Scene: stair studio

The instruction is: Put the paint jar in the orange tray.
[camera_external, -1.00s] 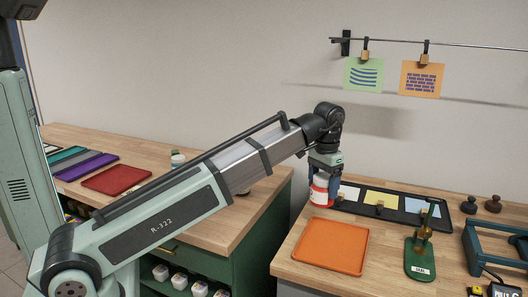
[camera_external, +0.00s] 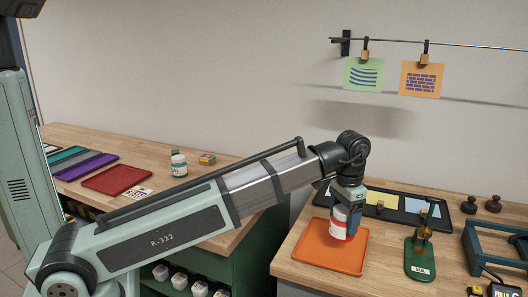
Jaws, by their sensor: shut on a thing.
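The paint jar (camera_external: 340,222) is white and red and upright. My gripper (camera_external: 347,208) points down and is shut on it. The jar is over the orange tray (camera_external: 309,254), toward the tray's right back part. It looks very low there, but I cannot tell whether its base touches the tray. The orange tray is flat with a low rim and lies on the right wooden bench. The part of the tray behind the jar is hidden.
A black rack with colored cards (camera_external: 385,207) lies behind the tray. A green stand (camera_external: 420,258) stands to its right, near a blue-green frame (camera_external: 495,245). On the left bench are a red tray (camera_external: 117,180) and another white jar (camera_external: 179,165).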

